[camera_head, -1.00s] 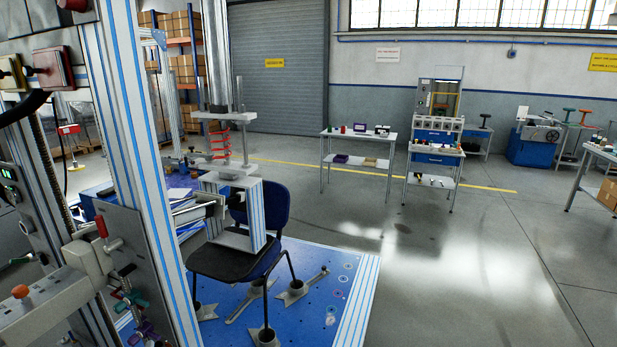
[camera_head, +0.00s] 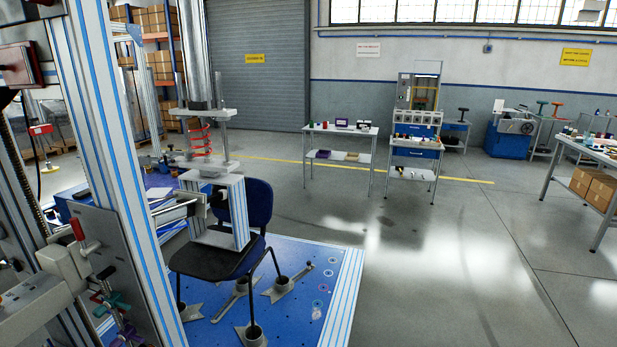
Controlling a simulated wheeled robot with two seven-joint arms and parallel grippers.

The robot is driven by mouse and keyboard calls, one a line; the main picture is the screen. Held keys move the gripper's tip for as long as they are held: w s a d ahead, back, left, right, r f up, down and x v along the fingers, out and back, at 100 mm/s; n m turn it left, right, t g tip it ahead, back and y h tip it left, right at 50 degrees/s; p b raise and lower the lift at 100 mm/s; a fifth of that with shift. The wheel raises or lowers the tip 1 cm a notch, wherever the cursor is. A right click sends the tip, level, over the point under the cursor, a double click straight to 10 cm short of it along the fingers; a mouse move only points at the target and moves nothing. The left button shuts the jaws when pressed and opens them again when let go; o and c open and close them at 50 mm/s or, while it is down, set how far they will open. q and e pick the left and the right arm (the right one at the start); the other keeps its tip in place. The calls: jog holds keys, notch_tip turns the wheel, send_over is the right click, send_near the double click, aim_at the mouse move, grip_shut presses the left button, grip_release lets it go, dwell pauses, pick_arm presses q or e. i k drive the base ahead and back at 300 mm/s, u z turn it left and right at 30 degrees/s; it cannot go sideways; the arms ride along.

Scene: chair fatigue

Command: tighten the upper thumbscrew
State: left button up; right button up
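Several small coloured knobs sit on a grey plate (camera_head: 108,235) at the lower left, beside the blue-striped upright. A teal knob (camera_head: 118,301) is above a purple knob (camera_head: 128,334), which is near the bottom edge. I cannot tell for sure which of these is the upper thumbscrew, or how tight it is. A red-handled lever (camera_head: 77,229) sits higher on the plate. A pale grey block on a bar (camera_head: 65,265) is in front of the plate. Neither of my grippers is in view.
The blue-striped upright (camera_head: 110,150) stands close at the left. A dark chair (camera_head: 215,258) is fixed on the blue base plate (camera_head: 300,257) under a press. Open floor (camera_head: 440,270) lies to the right. Tables (camera_head: 345,129) stand farther back.

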aim_at(99, 311)
jog(key=u, duration=1.25)
jog(key=k, duration=0.1)
jog(key=z, duration=0.1)
